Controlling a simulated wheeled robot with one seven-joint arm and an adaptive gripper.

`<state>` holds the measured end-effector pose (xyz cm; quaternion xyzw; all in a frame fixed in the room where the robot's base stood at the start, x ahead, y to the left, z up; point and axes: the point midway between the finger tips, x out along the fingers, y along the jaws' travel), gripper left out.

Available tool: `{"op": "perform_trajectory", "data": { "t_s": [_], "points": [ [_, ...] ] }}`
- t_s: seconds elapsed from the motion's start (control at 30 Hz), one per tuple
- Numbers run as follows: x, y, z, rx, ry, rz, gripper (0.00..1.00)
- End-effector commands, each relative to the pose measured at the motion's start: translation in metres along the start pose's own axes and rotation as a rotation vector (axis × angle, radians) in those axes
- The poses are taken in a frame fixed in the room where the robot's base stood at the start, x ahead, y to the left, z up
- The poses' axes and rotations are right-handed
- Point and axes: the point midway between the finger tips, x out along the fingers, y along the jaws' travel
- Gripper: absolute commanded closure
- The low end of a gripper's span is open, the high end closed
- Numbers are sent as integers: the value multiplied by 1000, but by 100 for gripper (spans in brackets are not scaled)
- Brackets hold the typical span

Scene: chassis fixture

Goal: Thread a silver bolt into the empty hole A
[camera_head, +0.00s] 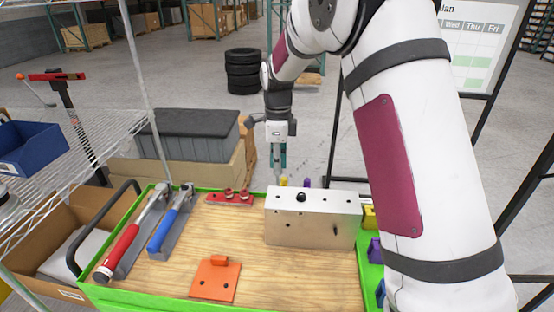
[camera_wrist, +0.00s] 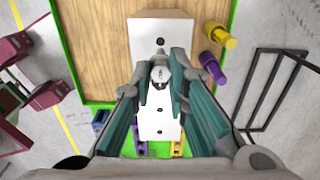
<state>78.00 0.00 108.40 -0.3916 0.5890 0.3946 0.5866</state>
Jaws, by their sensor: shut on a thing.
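A silver metal block (camera_head: 305,230) with holes in its top stands on the wooden work surface. In the wrist view, its pale top (camera_wrist: 160,27) shows a dark hole on each side of my fingers. My gripper (camera_head: 277,172) is above the block's left end or just behind it in the head view; I cannot tell which. In the wrist view, my gripper (camera_wrist: 158,80) is shut on a silver bolt (camera_wrist: 158,73), held over the block's top. The bolt's lower end is hidden, so I cannot tell whether it touches a hole.
A black bolt head (camera_head: 301,197) sits on the block's top. An orange hinged plate (camera_head: 215,281), a red rack (camera_head: 230,198), a red-handled tool (camera_head: 118,252) and a blue-handled tool (camera_head: 170,228) share the surface. Yellow and purple parts (camera_wrist: 219,35) lie beside the block.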

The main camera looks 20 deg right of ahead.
Motion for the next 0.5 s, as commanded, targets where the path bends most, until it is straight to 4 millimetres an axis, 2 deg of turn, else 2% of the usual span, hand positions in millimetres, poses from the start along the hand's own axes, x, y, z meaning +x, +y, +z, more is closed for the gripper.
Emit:
{"op": "perform_trajectory", "data": {
  "t_s": [0.5],
  "points": [
    [33,0,0,-1,0,1,100]
  ]
}}
